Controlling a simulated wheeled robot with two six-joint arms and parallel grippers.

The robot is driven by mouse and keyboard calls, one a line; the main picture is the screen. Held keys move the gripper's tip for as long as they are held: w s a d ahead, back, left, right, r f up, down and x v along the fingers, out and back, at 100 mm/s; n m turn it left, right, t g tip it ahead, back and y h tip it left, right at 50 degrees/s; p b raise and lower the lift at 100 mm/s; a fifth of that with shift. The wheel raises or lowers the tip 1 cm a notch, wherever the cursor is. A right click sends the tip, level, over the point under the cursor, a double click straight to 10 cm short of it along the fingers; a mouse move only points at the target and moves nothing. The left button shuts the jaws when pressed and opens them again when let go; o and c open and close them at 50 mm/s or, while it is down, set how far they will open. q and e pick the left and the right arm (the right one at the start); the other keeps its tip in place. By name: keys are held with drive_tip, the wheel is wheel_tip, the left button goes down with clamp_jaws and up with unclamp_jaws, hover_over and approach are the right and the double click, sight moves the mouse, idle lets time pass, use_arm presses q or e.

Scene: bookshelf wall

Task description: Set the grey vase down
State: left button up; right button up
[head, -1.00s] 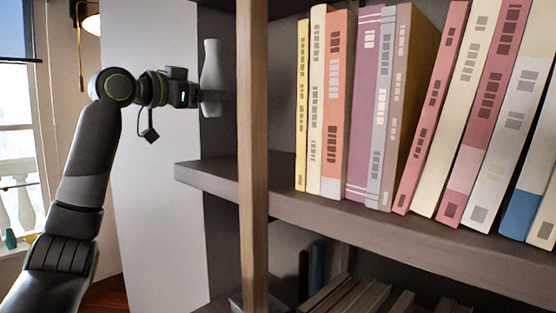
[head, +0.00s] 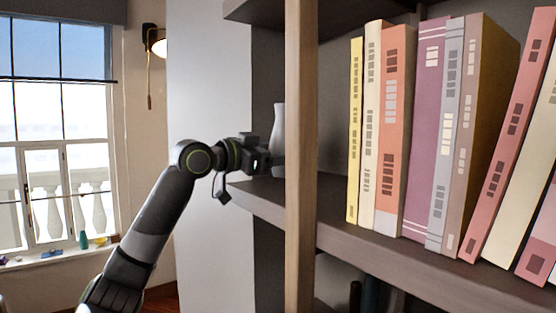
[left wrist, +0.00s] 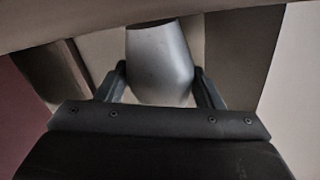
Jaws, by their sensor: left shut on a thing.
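The grey vase (head: 279,122) is upright at the left end of the bookshelf's middle shelf (head: 262,194), partly behind the wooden post. Its lower end is close to the shelf surface; I cannot tell whether it touches. My left gripper (head: 275,160) reaches in from the left at the vase's lower part. In the left wrist view the vase (left wrist: 160,62) sits between the two fingers of my left gripper (left wrist: 160,88), which is shut on it. My right gripper is not in view.
The wooden post (head: 301,150) stands right beside the vase. Several upright books (head: 392,130) fill the shelf to the right of the post. An upper shelf (head: 262,12) is overhead. A window (head: 55,130) is at the far left.

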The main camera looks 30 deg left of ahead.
use_arm(q)
drive_tip(key=shift+s+a+f, duration=0.15)
drive_tip(key=shift+s+f, duration=0.05)
drive_tip(key=shift+f, duration=0.55)
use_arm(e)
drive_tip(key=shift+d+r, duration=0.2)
use_arm(q)
drive_tip(key=shift+w, duration=0.1)
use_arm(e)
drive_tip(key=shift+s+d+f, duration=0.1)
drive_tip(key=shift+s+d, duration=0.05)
use_arm(q)
drive_tip(key=o, duration=0.7)
drive_tip(key=shift+f, duration=0.2)
drive_tip(key=o, duration=0.5)
drive_tip(key=shift+c, duration=0.2)
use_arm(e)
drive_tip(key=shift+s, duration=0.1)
use_arm(q)
drive_tip(key=shift+r, duration=0.1)
